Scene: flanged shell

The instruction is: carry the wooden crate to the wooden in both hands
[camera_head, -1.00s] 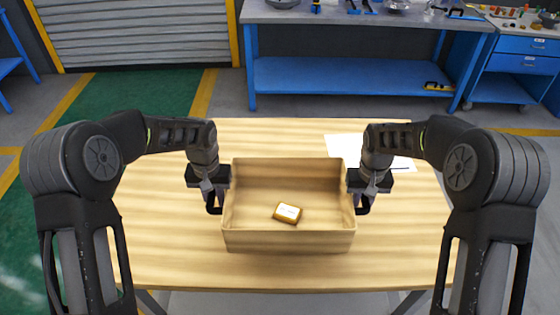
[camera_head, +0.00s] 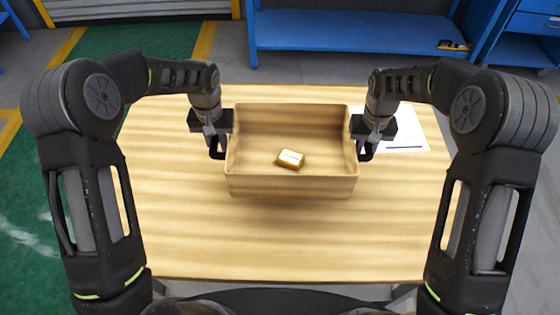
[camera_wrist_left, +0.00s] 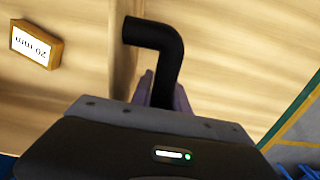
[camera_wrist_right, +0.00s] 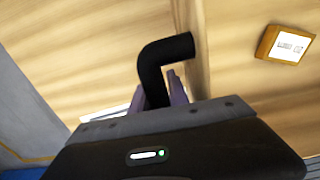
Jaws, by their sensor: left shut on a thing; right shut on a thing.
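The wooden crate (camera_head: 290,187) is an open, pale box over the wooden table (camera_head: 290,245), level, near its back half. A small brown block with a white label (camera_head: 290,159) lies inside it. My left gripper (camera_head: 217,148) is shut on the black bent handle at the crate's left side, also seen in the left wrist view (camera_wrist_left: 165,92). My right gripper (camera_head: 365,150) is shut on the matching handle at the right side, also seen in the right wrist view (camera_wrist_right: 160,92). I cannot tell whether the crate's underside touches the table.
A white sheet (camera_head: 408,132) lies on the table to the right, partly hidden by the crate and right gripper. The table in front of the crate is clear. A blue workbench (camera_head: 350,35) stands beyond the table.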

